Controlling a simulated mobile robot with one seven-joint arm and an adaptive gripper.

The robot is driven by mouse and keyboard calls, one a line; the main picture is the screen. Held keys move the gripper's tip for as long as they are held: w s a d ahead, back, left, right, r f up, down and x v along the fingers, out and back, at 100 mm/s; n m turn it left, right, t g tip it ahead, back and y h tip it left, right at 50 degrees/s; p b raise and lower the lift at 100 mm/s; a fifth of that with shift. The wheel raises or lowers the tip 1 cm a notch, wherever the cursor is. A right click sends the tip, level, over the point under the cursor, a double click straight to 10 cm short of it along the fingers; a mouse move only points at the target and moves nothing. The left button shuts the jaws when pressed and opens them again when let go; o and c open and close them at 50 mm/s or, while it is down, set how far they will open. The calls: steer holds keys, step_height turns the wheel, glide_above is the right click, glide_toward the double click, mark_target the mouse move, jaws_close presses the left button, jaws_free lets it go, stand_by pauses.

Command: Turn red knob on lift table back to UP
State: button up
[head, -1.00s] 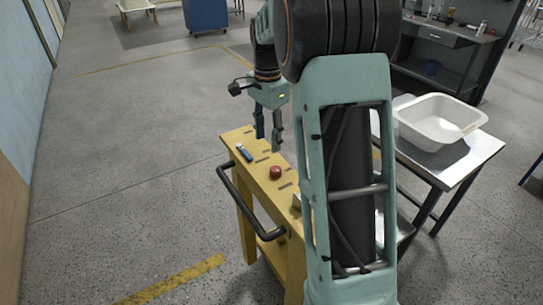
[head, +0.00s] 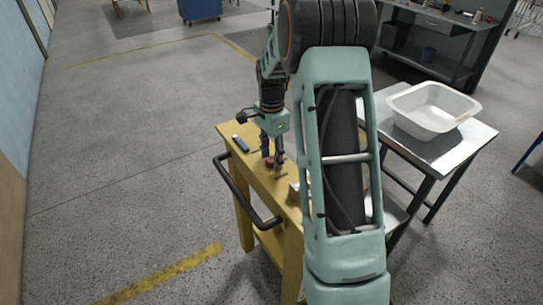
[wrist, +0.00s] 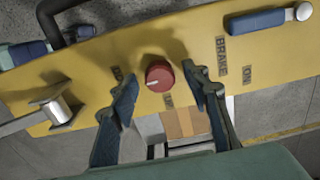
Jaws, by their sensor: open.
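The red knob (wrist: 160,75) sits on the yellow top of the lift table (wrist: 190,40). In the wrist view its white pointer mark faces the lower left. A small dark label lies just below the knob and another to its left; their words are hard to read. My gripper (wrist: 159,88) is open, with one finger at each side of the knob and visible gaps between. In the head view the knob (head: 269,162) is partly hidden behind the fingers of my gripper (head: 272,157).
A blue lever (wrist: 262,20) lies by the BRAKE and ON labels. A metal post (wrist: 58,110) stands at the left of the panel. A black handle (head: 237,190) runs along the table's side. A white tub (head: 432,108) rests on a metal table at right.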

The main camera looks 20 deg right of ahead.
steer(key=shift+f, duration=0.1)
steer(key=c, duration=1.2)
steer(key=shift+o, duration=0.2)
